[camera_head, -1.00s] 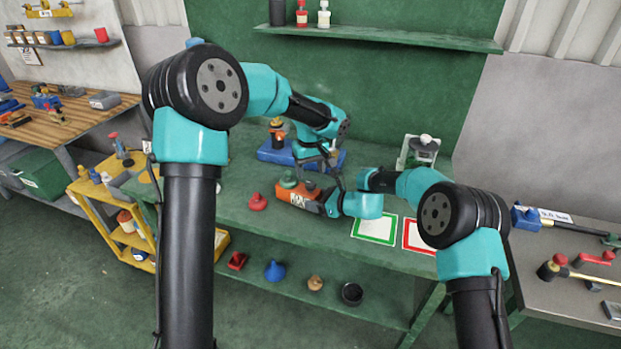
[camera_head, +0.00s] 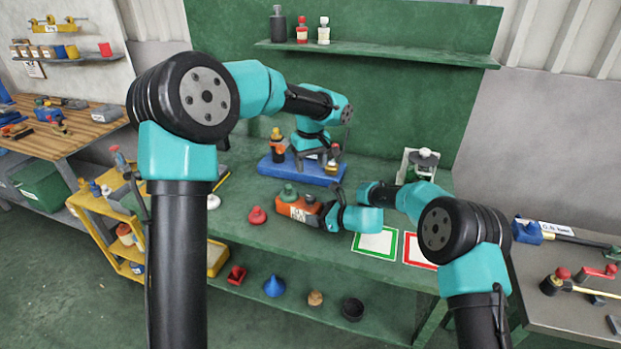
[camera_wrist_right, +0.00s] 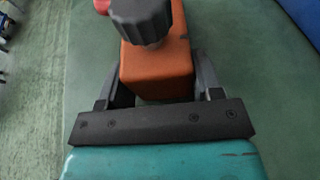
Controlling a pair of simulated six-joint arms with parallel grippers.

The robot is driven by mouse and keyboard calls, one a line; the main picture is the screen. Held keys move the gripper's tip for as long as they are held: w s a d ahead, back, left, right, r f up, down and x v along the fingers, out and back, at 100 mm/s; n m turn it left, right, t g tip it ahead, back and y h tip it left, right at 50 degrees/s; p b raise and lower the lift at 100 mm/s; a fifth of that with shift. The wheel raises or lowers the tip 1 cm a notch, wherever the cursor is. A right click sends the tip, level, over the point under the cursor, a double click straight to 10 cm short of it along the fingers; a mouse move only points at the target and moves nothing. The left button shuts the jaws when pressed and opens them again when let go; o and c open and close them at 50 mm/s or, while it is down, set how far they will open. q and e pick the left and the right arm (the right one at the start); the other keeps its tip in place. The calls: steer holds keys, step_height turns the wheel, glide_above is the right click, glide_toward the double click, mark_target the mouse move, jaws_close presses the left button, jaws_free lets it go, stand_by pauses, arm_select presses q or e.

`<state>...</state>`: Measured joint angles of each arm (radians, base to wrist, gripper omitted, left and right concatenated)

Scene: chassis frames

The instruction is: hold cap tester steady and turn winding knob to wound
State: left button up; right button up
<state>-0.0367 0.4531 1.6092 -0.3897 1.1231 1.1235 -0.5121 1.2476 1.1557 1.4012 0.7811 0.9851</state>
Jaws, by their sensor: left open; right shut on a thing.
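The cap tester looks to be the orange box (camera_head: 298,209) on the green bench, with a white label on its front. A green knob (camera_head: 289,193) and a dark knob (camera_head: 310,198) stand on its top. The dark ribbed knob also shows in the right wrist view (camera_wrist_right: 140,18); its setting cannot be read. My right gripper (camera_head: 325,212) is shut on the right end of the orange box, its fingers on both sides in the right wrist view (camera_wrist_right: 155,85). My left gripper (camera_head: 318,158) is open, above the blue tray behind the box and apart from the knobs.
A blue tray (camera_head: 275,170) with small parts lies behind the box. A red knob-like piece (camera_head: 257,215) sits to its left. Green-framed (camera_head: 374,243) and red-framed (camera_head: 420,249) cards lie to the right. A grey-white device (camera_head: 420,163) stands at the back right.

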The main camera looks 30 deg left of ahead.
mark_target(310, 197)
arm_select(q)
steer(key=n, duration=0.4)
steer(key=shift+f+n, duration=0.1)
steer(key=shift+n, duration=0.3)
steer(key=shift+f, duration=0.1)
step_height(310, 197, down, 12)
steer(key=shift+r, duration=0.1)
stand_by(0.5)
steer(key=c, duration=0.9)
